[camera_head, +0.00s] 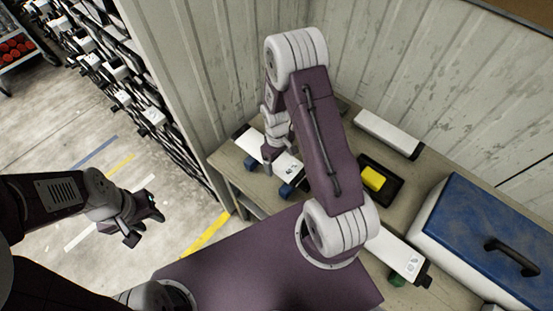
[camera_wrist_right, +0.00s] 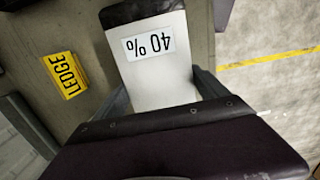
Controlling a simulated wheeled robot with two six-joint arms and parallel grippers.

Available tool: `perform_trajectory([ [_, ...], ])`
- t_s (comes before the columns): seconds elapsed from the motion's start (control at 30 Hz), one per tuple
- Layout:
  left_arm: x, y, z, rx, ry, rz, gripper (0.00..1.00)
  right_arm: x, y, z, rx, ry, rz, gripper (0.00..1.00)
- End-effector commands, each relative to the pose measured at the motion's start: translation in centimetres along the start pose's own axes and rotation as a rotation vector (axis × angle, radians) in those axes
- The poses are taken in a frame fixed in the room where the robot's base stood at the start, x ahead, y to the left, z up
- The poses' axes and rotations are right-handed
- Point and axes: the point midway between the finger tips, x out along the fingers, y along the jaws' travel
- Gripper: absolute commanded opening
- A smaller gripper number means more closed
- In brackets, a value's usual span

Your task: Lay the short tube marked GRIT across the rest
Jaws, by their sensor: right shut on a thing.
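My right gripper (camera_head: 275,148) is shut on a white tube (camera_head: 255,145) with a dark end at the left of the bench. In the right wrist view this tube (camera_wrist_right: 160,75) sits between the fingers and shows a "40 %" label; no GRIT marking is readable. Another white tube (camera_head: 388,133) lies at the back of the bench. A third (camera_head: 400,255) lies at the front right by a green support (camera_head: 397,280). My left gripper (camera_head: 142,218) is open and empty, off the bench.
A dark tray (camera_head: 390,190) with a yellow block (camera_head: 373,178) stands mid-bench. A blue-lidded box (camera_head: 480,225) fills the right. A corrugated wall (camera_head: 420,60) stands behind. My right arm hides part of the bench.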

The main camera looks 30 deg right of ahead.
Motion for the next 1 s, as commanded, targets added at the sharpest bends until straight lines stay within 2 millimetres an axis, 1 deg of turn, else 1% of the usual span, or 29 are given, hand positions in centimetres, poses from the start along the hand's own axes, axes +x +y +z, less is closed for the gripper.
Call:
perform_trajectory([
  [0.03, -0.5, 0.0, -0.1, 0.0, 0.0, 0.0, 0.36, 0.6, -0.1, 0.1, 0.0, -0.004, -0.003, 0.11],
  [0.1, -0.8, 0.0, -0.1, 0.0, 0.0, 0.0, 0.36, 1.7, -0.1, 0.0, 0.0, -0.003, -0.002, 0.11],
  [0.2, -0.9, 0.0, -0.1, 0.0, 0.0, 0.0, 0.36, 2.6, -0.1, -0.1, 0.0, -0.001, -0.001, 0.11],
  [0.47, -0.8, 0.0, -0.1, 0.0, 0.0, 0.0, 0.36, 2.8, 0.0, -0.2, 0.001, 0.001, 0.0, 0.11],
  [0.63, -0.3, 0.0, 0.0, 0.0, 0.0, 0.0, 0.36, 3.3, 0.0, -0.2, 0.0, 0.001, 0.0, 0.11],
  [0.67, -0.4, 0.0, -0.1, 0.0, 0.0, 0.0, 0.36, 3.3, -0.1, -0.1, 0.0, -0.001, -0.001, 0.89],
  [0.7, -0.4, 0.0, -0.1, 0.0, 0.0, 0.0, 0.36, 3.3, -0.1, -0.1, 0.0, -0.001, -0.001, 1.0],
  [0.9, -0.5, 0.0, -0.1, 0.0, 0.0, 0.0, 0.36, 3.2, -0.1, -0.1, 0.0, -0.001, -0.001, 1.0],
  [1.0, -1.0, 0.0, -0.1, 0.0, 0.0, 0.0, 0.36, 2.6, -0.1, -0.1, 0.0, -0.001, -0.001, 1.0],
])
